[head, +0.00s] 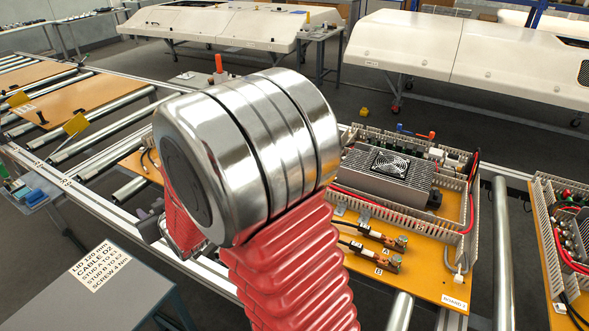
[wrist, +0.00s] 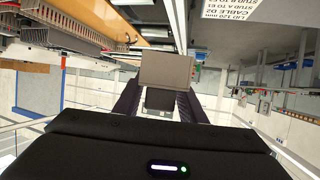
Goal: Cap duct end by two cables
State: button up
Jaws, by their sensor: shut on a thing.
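In the wrist view my gripper (wrist: 160,88) is shut on a grey flat piece (wrist: 166,67) that sticks out past the dark fingers. Its shape beyond that face cannot be told. In the head view my arm covers the middle, and the gripper is mostly hidden behind it at the left. Pale slotted wiring duct (head: 396,211) runs along the orange board (head: 425,275), with another run (head: 474,222) at its right side. Two short cables (head: 365,229) (head: 362,250) with coppery ends lie on the board, below the duct. The duct's left part is hidden by my arm.
A grey finned box with a fan (head: 388,172) stands on the board. A second board (head: 565,230) is at the right. Metal rollers (head: 502,255) and rails surround the boards. A grey table (head: 100,290) with a printed label (head: 99,267) stands at lower left.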

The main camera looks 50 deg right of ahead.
jog(key=w+d+r+n+y, duration=0.1)
jog(key=w+d, duration=0.2)
jog(key=d, duration=0.9)
jog(key=w+d+r+n+y, duration=0.1)
jog(key=w+d, duration=0.2)
jog(key=d, duration=0.9)
jog(key=s+d+f, duration=0.4)
jog(key=s+d, duration=0.3)
jog(key=d, duration=0.3)
jog(key=s+d+f+n+y, duration=0.1)
jog(key=s+d+f, duration=0.3)
jog(key=s+d, duration=0.3)
jog(key=d, duration=0.3)
jog(key=shift+s+d+g+y, duration=0.25)
jog(key=shift+s+g+y, duration=0.05)
jog(key=shift+g, duration=0.1)
jog(key=shift+f, duration=2.9)
jog(key=shift+f, duration=1.9)
